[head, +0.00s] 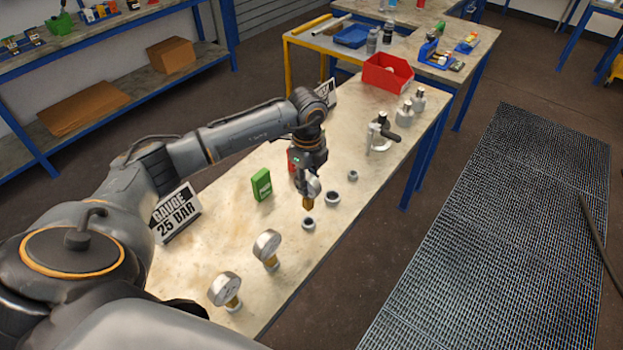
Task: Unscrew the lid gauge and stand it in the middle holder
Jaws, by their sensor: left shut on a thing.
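My left gripper (311,177) points down over the bench and is shut on a gauge. The gauge's pale round body and brass stem (308,203) show below the fingers, which hide part of it. The stem hangs upright just above a small grey ring holder (308,224), with a small gap seeming to show between them. Two more empty ring holders, a middle-sized one (333,198) and a smaller one (352,175), lie farther back. Two other gauges, one nearer (224,288) and one farther (267,244), stand upright in front. My right gripper is not in view.
A grey vessel with a dark handle (381,133) stands near the right edge, with metal bottles (405,110) and a red bin (387,72) behind. A green box (261,184) and a "GAUGE 25 BAR" sign (175,212) stand left of my gripper.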

